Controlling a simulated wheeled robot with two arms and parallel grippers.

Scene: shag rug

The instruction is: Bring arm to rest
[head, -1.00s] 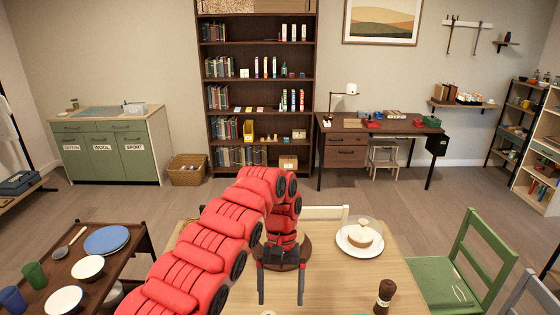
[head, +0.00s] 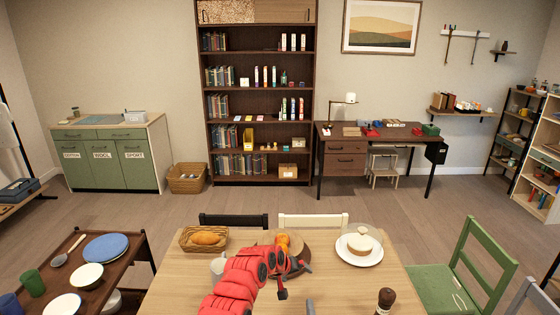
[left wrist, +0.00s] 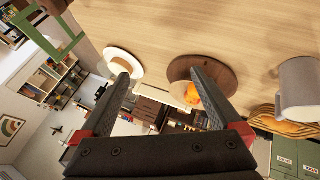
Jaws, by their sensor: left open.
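My left arm, red and segmented, comes in from the bottom of the head view and reaches low over the wooden dining table (head: 175,290). My left gripper (left wrist: 162,80) is open, with its two dark fingers spread and nothing between them in the left wrist view. In the head view the gripper shows only partly, near the table's front middle. Beyond the arm, a round brown board (head: 302,252) bears an orange item (head: 284,242), partly hidden by the arm.
A white mug (head: 218,267) and a bread basket (head: 190,242) stand left of the arm. A cake plate (head: 371,259) and a pepper mill (head: 385,299) stand right. A brown cart (head: 120,262) is at left, a green chair (head: 440,280) at right.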

